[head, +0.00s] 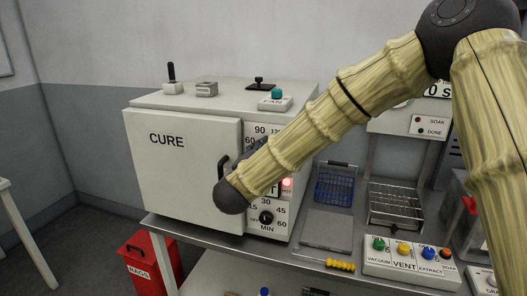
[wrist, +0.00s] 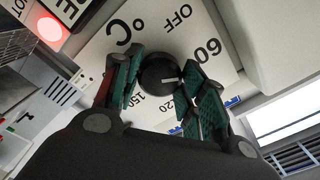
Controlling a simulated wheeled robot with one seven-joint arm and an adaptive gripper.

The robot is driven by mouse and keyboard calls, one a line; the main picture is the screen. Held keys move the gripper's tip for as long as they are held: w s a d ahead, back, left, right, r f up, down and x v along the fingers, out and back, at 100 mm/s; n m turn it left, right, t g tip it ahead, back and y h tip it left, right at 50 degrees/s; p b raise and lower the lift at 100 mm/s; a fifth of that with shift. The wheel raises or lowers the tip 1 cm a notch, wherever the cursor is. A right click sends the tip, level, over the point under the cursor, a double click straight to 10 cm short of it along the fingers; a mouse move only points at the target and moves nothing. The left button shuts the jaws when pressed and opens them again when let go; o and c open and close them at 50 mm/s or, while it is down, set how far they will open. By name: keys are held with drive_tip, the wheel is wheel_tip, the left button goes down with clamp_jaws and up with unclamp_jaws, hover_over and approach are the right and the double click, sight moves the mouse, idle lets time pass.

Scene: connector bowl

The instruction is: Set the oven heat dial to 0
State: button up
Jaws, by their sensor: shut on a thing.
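The oven heat dial (wrist: 158,71) is a round black knob with a white pointer line, on a white panel in the wrist view. My gripper (wrist: 161,77) has its green-padded fingers on either side of the dial and is shut on it. The pointer is aimed right, at the right finger, between the printed 60 and 120; the mark there is hidden. OFF, 60, 120, 150 and °C show around the dial. In the head view the white oven (head: 181,165), marked CURE, stands on a bench; my arm hides the dial.
A MIN timer knob (head: 266,217) sits low on the oven front, under a lit red lamp (head: 287,183). A blue basket (head: 334,187) and wire rack (head: 396,204) lie to the right, with a button box (head: 410,262) in front. A red RAGS bin (head: 150,262) stands below left.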

sight(269, 116)
drive_tip(key=shift+f+n+p, duration=0.15)
drive_tip(key=shift+n+p, duration=1.8)
drive_tip(key=shift+n, duration=3.65)
drive_tip(key=shift+s+f, duration=0.1)
drive_tip(key=o, duration=1)
drive_tip(key=shift+r, duration=0.25)
wheel_tip(269, 116, up, 10)
drive_tip(key=shift+f, duration=0.15)
